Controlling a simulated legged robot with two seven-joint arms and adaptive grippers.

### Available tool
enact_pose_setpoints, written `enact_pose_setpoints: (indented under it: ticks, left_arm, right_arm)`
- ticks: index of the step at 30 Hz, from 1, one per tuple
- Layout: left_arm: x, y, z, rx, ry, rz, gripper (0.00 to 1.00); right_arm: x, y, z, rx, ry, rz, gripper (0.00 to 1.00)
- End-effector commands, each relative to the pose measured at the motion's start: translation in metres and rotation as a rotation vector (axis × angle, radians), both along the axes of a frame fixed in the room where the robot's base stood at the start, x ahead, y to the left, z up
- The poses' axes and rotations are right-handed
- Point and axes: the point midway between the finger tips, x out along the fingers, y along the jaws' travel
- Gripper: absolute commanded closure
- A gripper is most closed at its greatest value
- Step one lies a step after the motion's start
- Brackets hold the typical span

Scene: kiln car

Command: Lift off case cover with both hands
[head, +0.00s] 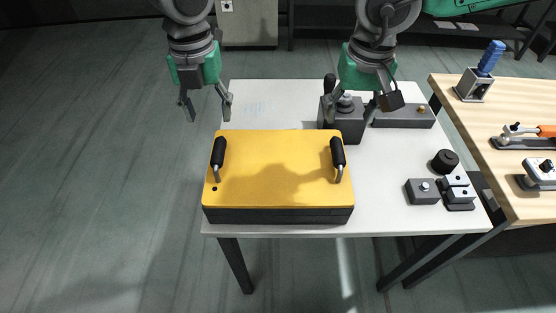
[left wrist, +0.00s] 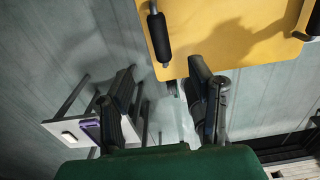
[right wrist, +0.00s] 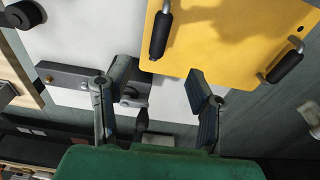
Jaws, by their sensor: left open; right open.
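The case has a yellow cover (head: 278,178) with two black handles, on a dark base (head: 278,215). The left handle (head: 218,155) and right handle (head: 338,155) stand near the cover's two ends. My left gripper (head: 206,110) is open and empty, above and behind the left handle. My right gripper (head: 356,108) is open and empty, behind the right handle, over a grey fixture. The cover also shows in the left wrist view (left wrist: 235,35) and in the right wrist view (right wrist: 225,45). Neither gripper touches a handle.
The case sits on a white table (head: 385,180). A grey fixture block (head: 343,128) and a long grey bar (head: 403,117) stand behind it. Small blocks (head: 424,191) and a black knob (head: 445,161) lie to the right. A wooden bench (head: 510,200) with clamps adjoins at right.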

Motion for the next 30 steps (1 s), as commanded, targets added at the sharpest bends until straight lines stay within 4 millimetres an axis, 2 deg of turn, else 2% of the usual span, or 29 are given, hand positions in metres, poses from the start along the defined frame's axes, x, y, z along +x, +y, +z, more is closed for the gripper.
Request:
enact_pose_setpoints:
  ticks: [18, 24, 30]
  left_arm:
    - [-0.001, 0.0, -0.109, 0.001, 0.001, 0.0, 0.52]
    - [-0.001, 0.0, -0.128, 0.0, 0.0, 0.001, 0.52]
    - [-0.001, 0.0, -0.133, 0.0, -0.001, 0.001, 0.52]
  right_arm:
    - [0.012, 0.0, -0.108, -0.001, 0.002, 0.001, 0.52]
    - [0.015, 0.0, -0.127, -0.001, 0.0, 0.0, 0.52]
    - [0.015, 0.0, -0.132, -0.001, -0.001, 0.0, 0.52]
